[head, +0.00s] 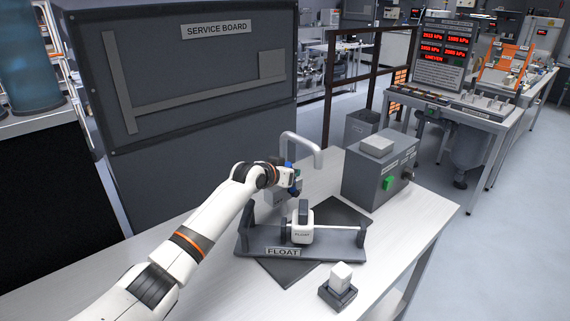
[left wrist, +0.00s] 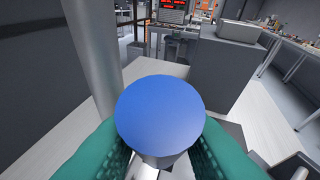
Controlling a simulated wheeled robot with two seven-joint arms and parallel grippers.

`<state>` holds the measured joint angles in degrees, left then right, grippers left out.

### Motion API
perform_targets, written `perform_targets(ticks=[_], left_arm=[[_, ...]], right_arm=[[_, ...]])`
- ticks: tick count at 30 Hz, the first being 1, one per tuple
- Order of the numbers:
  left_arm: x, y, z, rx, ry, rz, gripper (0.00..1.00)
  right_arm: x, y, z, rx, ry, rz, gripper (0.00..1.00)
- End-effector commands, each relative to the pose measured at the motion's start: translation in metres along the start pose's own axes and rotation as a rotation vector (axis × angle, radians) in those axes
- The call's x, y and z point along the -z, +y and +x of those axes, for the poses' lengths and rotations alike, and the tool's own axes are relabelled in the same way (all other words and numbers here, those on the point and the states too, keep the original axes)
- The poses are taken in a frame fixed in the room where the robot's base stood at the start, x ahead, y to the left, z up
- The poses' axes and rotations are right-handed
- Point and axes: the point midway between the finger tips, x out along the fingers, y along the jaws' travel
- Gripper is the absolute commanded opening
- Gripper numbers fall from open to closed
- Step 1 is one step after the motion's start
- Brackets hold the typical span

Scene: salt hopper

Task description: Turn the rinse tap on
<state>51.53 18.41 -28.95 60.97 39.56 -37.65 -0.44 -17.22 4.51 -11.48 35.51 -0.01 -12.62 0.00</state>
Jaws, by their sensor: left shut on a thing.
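The rinse tap is a grey curved spout (head: 304,146) on the bench in front of the service board; its grey upright also shows in the left wrist view (left wrist: 92,55). Its blue round knob (left wrist: 160,115) fills the middle of the left wrist view, and only a sliver of blue shows in the head view. My left gripper (head: 293,178) is at the knob, beside the spout. Its green fingers (left wrist: 158,150) are shut on the knob from both sides. My right gripper is not in either view.
A float on a rod sits in a dark stand (head: 256,241) just in front of the tap. A grey box (head: 375,178) with a green switch stands to the right. A small block on a dark base (head: 338,291) is at the front edge.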

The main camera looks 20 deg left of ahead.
Motion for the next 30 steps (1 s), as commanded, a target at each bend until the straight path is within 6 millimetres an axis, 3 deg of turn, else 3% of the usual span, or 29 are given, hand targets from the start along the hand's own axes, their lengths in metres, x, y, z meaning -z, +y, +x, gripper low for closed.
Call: perform_targets(ticks=[1,9,26,27,30], left_arm=[[-0.005,-0.002,0.001,-0.006,0.031,0.007,0.00],[-0.007,-0.004,0.010,-0.028,0.143,0.036,0.00],[-0.005,-0.005,0.013,-0.035,0.179,0.044,0.00],[-0.005,-0.005,0.013,-0.035,0.179,0.043,0.29],[-0.005,-0.005,0.013,-0.035,0.178,0.043,0.45]], right_arm=[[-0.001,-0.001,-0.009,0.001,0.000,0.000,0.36],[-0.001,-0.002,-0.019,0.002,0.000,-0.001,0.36],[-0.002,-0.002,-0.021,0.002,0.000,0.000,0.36],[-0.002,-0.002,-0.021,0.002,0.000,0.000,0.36],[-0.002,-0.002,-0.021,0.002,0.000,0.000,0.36]])
